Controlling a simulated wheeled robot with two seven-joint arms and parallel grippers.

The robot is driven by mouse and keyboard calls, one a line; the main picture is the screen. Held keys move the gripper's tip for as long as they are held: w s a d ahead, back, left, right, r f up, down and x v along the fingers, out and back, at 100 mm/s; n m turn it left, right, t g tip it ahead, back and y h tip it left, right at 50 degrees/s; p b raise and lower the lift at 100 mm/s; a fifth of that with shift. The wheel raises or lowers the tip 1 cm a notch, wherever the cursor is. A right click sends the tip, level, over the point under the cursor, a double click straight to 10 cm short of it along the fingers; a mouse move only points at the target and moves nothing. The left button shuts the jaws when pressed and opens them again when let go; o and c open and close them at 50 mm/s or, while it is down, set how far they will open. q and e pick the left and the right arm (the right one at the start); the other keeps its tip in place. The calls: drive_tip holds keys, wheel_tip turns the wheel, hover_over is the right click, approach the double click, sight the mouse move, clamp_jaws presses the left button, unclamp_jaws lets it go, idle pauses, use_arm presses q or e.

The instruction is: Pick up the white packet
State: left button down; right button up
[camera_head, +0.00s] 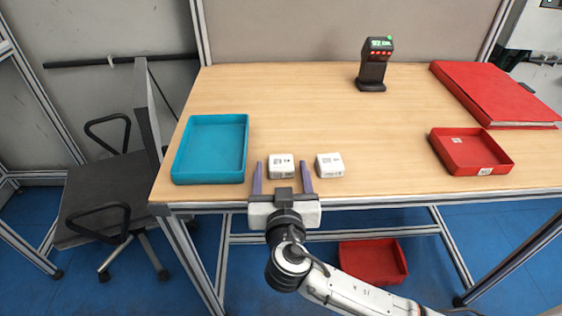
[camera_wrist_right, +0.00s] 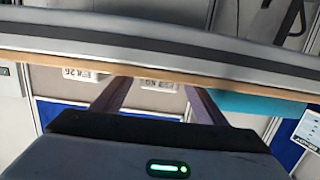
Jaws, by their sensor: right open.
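Two small white packets with printed labels lie on the wooden table (camera_head: 420,165) near its front edge. The left packet (camera_head: 282,162) is in line with my right gripper (camera_head: 280,171), and the right packet (camera_head: 330,165) lies a little to its right. My right gripper is open and empty, at the table's front edge, with its fingers pointing toward the back. In the head view its fingers appear on either side of the left packet. In the wrist view the packets (camera_wrist_right: 158,86) (camera_wrist_right: 76,75) show beyond the fingers, partly hidden. My left gripper is out of view.
A blue tray (camera_head: 182,177) stands left of the packets. A small red tray (camera_head: 492,160) and a large red folder (camera_head: 490,90) are at the right. A black scanner (camera_head: 373,70) stands at the back. The table's middle is clear. A red bin (camera_head: 372,262) is below the table.

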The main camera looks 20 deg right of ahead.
drive_tip(key=shift+w+d+f, duration=0.1)
drive_tip(key=shift+w, duration=0.25)
drive_tip(key=c, duration=1.2)
drive_tip(key=shift+c, duration=0.2)
